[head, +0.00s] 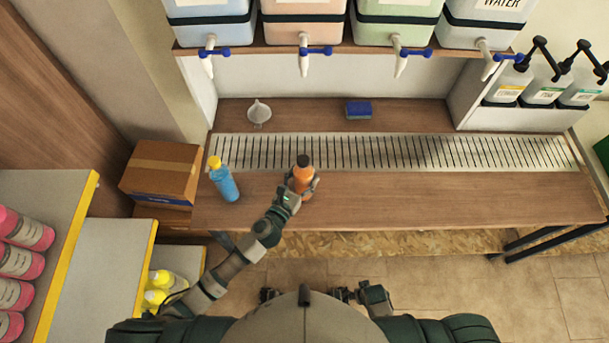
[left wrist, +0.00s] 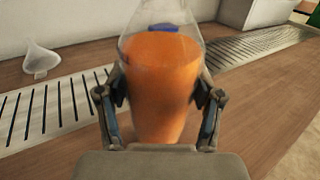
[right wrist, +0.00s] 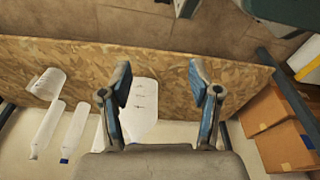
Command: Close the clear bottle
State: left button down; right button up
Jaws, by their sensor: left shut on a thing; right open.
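The clear bottle (head: 302,179) holds orange liquid and stands upright near the front of the wooden counter, just before the drain grate. A dark piece sits at its top in the head view; I cannot tell how firmly it is seated. In the left wrist view the clear bottle (left wrist: 160,85) fills the middle, and its top is cut off. My left gripper (head: 303,184) is shut around its body, one finger on each side. My right gripper (right wrist: 160,85) is open and empty, low in front of the counter, away from the bottle.
A blue bottle with a yellow cap (head: 223,180) stands left of the clear bottle. A funnel (head: 259,112) and a blue sponge (head: 358,110) lie behind the grate (head: 400,152). Drum taps overhang the back. The counter's right side (head: 450,195) is clear. White containers (right wrist: 138,108) sit beneath.

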pick_arm(q)
jog(key=shift+a, duration=0.15)
jog(key=shift+c, duration=2)
grip_release()
jog(key=shift+f, duration=0.1)
jog(key=shift+o, duration=1.1)
jog(key=shift+d, duration=0.6)
pick_arm(e)
jog(key=shift+w+d, duration=0.1)
jog(key=shift+d, duration=0.2)
